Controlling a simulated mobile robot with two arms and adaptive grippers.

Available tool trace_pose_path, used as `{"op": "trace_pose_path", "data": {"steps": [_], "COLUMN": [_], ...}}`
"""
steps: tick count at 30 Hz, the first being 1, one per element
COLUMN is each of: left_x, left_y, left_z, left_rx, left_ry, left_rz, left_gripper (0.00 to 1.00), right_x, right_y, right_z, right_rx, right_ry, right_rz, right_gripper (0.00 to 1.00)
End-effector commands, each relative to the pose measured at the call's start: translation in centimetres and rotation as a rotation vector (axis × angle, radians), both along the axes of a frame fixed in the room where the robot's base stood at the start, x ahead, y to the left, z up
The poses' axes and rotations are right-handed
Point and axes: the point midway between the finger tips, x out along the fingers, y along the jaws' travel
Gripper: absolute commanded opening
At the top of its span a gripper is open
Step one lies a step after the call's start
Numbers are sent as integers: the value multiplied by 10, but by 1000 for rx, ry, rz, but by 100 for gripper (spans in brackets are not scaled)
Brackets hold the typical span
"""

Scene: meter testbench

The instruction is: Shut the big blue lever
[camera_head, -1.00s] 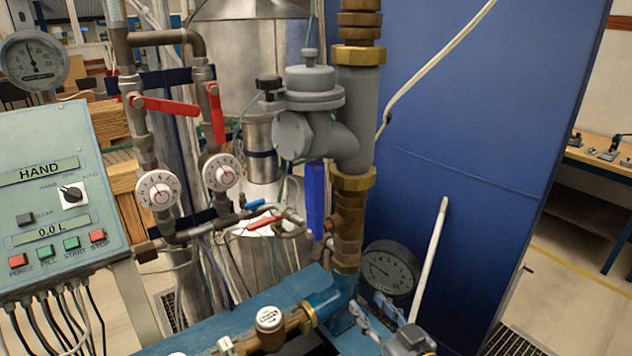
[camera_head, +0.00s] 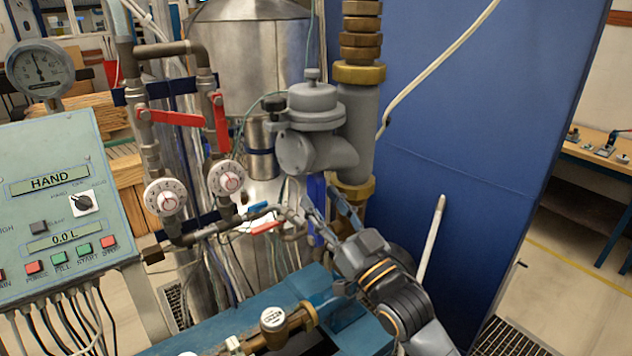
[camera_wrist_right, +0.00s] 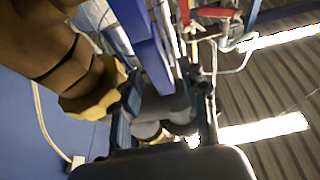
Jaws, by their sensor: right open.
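The big blue lever (camera_head: 316,188) hangs straight down beside the brass fitting on the vertical pipe in the head view, partly hidden by my gripper. My right gripper (camera_head: 323,205) is open at the lever's lower part, with its fingers pointing up. In the right wrist view the lever (camera_wrist_right: 147,42) runs down into the gap between the two fingers of the gripper (camera_wrist_right: 168,100), closer to the left finger. I cannot tell whether a finger touches it. My left gripper is not in view.
The grey valve body (camera_head: 313,130) sits just above the lever. A brass fitting (camera_head: 355,188) is close on the right. Small red and blue handles (camera_head: 262,217) are to the left. A blue panel (camera_head: 450,130) stands behind, with a white rod (camera_head: 432,235) before it.

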Motion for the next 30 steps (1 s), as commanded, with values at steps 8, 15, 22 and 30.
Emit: {"op": "trace_pose_path", "data": {"steps": [8,15,22,30], "left_x": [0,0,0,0], "left_y": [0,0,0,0], "left_z": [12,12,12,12], "left_rx": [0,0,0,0], "left_ry": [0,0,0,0], "left_rz": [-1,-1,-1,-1], "left_gripper": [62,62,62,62], "right_x": [20,21,21,21], "right_y": [15,16,16,16], "right_z": [11,10,10,10], "right_rx": [1,1,1,0], "right_ry": [1,1,1,1], "right_rz": [0,0,0,0], "right_gripper": [43,43,9,0]}}
